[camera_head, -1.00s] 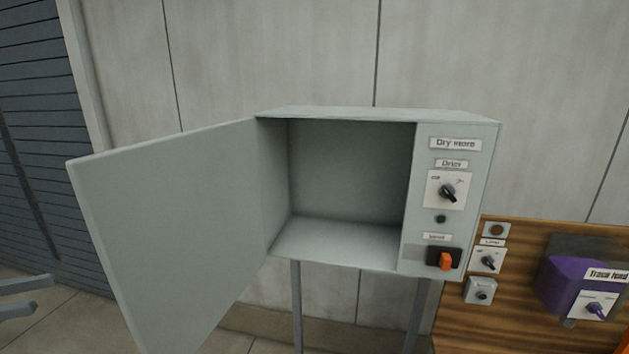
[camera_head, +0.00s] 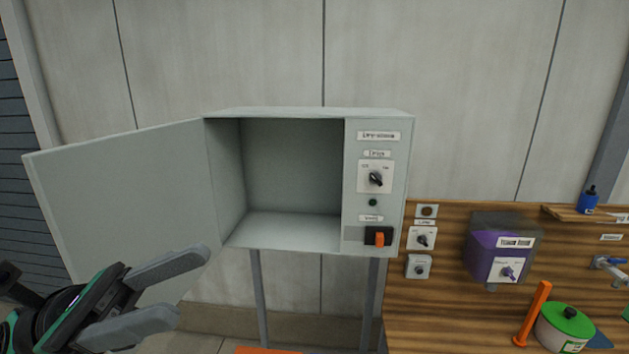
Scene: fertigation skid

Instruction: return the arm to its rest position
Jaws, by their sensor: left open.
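My left gripper (camera_head: 196,285) is at the lower left of the head view, its two grey fingers apart and nothing between them. It is in front of the lower part of the open door (camera_head: 125,195) of a pale grey-green cabinet (camera_head: 381,225). I cannot tell whether it touches the door. The cabinet's inside looks empty. Its right panel carries a black rotary knob (camera_head: 376,179) and an orange switch (camera_head: 380,239). My right gripper is not in view.
Right of the cabinet, a wooden board (camera_head: 445,300) carries small switch boxes and a purple unit (camera_head: 495,255). A green-lidded pot (camera_head: 562,331), an orange handle (camera_head: 532,314), a blue bottle (camera_head: 588,199) and a tap (camera_head: 609,266) are farther right. The wall above is bare.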

